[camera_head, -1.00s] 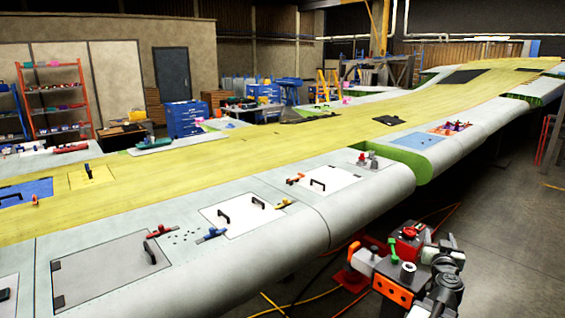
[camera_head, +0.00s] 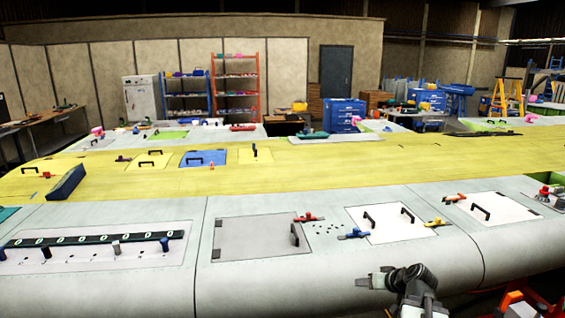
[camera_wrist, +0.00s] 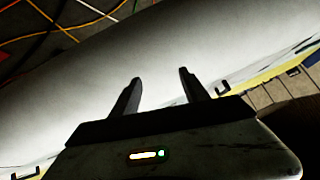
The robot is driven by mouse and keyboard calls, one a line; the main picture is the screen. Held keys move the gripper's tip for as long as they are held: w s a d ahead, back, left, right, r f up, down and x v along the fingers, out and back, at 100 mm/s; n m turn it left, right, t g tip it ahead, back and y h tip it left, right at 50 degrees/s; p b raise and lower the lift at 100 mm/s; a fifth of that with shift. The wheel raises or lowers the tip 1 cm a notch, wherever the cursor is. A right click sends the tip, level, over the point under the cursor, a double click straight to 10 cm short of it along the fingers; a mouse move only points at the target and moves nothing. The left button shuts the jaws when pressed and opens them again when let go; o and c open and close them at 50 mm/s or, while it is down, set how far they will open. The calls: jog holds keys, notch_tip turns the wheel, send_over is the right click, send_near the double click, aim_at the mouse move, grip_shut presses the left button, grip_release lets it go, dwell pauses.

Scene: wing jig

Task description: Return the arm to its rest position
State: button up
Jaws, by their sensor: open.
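My arm stands at the lower right of the middle in the head view, bent, with my gripper (camera_head: 362,281) pointing left in front of the wing's pale leading edge (camera_head: 270,285). In the wrist view my gripper (camera_wrist: 160,80) shows two dark fingers spread apart with nothing between them. The pale curved wing surface (camera_wrist: 70,95) lies behind them. I cannot tell the exact gap to the wing.
The wing carries a grey panel (camera_head: 255,245) and a white panel with black handles (camera_head: 385,225). A black strip with several knobs (camera_head: 90,238) lies at left. Red and orange equipment (camera_head: 520,305) stands at lower right. Cables (camera_wrist: 50,25) lie on the floor.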

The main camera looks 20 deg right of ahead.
jog(key=s+a+f+n+g, duration=0.1)
jog(key=s+a+f+g, duration=0.15)
jog(key=a, duration=0.75)
jog(key=s+a+f+n+g+h, duration=0.1)
jog(key=a+f+g, duration=0.25)
jog(key=a, duration=0.75)
jog(key=s+a+f+n+g, duration=0.1)
jog(key=s+a+f+g, duration=0.15)
jog(key=a, duration=0.75)
notch_tip(320, 180, down, 11)
jog(key=b, duration=1.2)
jog(key=shift+f+m+g, duration=0.2)
jog(key=shift+m+g, duration=0.1)
jog(key=shift+g, duration=0.15)
jog(key=shift+d, duration=0.1)
jog(key=c, duration=0.3)
jog(key=shift+c, duration=0.3)
